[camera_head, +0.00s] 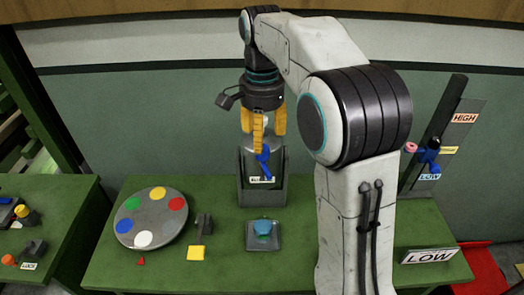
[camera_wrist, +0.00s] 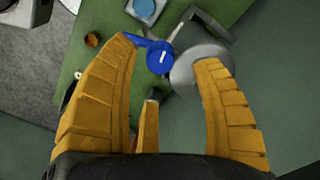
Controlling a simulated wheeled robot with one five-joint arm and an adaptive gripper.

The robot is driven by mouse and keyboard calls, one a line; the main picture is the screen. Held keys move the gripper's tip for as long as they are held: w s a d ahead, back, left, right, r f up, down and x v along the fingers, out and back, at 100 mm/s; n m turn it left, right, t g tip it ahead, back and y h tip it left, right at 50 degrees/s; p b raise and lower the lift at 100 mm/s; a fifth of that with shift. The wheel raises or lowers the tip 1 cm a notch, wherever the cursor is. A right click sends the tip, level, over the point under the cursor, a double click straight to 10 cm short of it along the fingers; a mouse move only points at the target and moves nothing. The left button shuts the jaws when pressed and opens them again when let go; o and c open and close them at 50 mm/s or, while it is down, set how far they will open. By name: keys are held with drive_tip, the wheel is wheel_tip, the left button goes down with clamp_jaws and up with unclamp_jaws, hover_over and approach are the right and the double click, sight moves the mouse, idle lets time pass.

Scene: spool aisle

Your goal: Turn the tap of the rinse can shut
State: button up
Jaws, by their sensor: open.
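The rinse can (camera_head: 250,158) is a grey can in a dark grey stand (camera_head: 262,195) at the back middle of the green bench. Its label is partly covered. Its blue tap (camera_head: 264,163) is on the front, with a blue lever angled down. In the wrist view the tap (camera_wrist: 160,57) is a blue round hub, its lever pointing to the left. The can's grey round top (camera_wrist: 198,68) shows beside it. My gripper (camera_head: 262,138) is open, pointing down just above the can. In the wrist view its yellow fingers straddle the tap; contact cannot be told.
A grey disc with coloured spots (camera_head: 152,218) lies to the left. A teal button on a grey plate (camera_head: 263,235) stands in front of the can. A lever post marked HIGH and LOW (camera_head: 436,140) stands at right. A LOW sign (camera_head: 430,255) is at front right.

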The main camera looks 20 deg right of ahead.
drive_tip(key=shift+f, duration=2.6)
drive_tip(key=shift+c, duration=0.3)
clamp_jaws()
